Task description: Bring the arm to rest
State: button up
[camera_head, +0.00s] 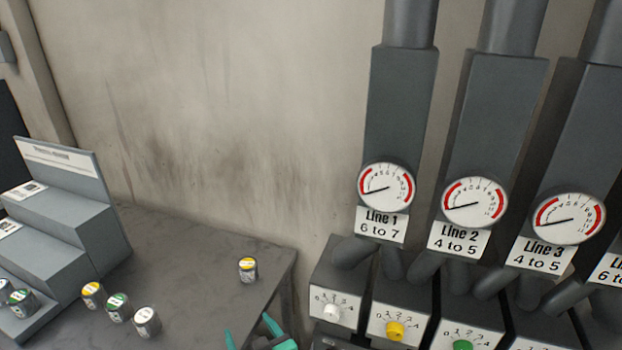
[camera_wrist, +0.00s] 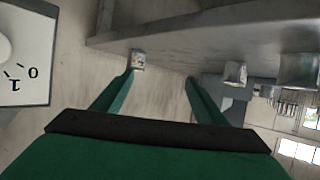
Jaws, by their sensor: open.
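My gripper (camera_head: 250,335) shows at the bottom edge of the head view, near the right end of the table. Its two teal fingers are spread apart. In the wrist view my gripper (camera_wrist: 160,82) points past the table edge, with nothing between its fingers. A small can (camera_wrist: 138,61) shows beyond the left fingertip there, apart from it as far as I can tell. Most of my arm is out of the head view.
A yellow-lidded can (camera_head: 248,270) stands alone on the grey table (camera_head: 190,260). Several more cans, including a white-lidded one (camera_head: 147,321), stand by a grey stepped rack (camera_head: 60,235). Right of the table are dial boxes (camera_head: 395,300), gauges (camera_head: 386,187) and pipes.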

jog(key=s+d+f+m+t+h, duration=0.1)
jog(key=s+d+f+m+h, duration=0.1)
jog(key=s+d+f, duration=0.5)
jog(key=s+d+f+m+t+h, duration=0.1)
jog(key=s+d+f+m+h, duration=0.3)
jog(key=s, duration=0.5)
jog(key=s+d+r, duration=0.1)
jog(key=s, duration=0.9)
jog(key=s+d+r+t, duration=0.1)
jog(key=s+d, duration=0.1)
jog(key=s, duration=0.7)
jog(key=shift+s+d+r+t+h, duration=0.2)
jog(key=shift+s+r+t+h, duration=0.1)
jog(key=shift+s+r+h, duration=0.1)
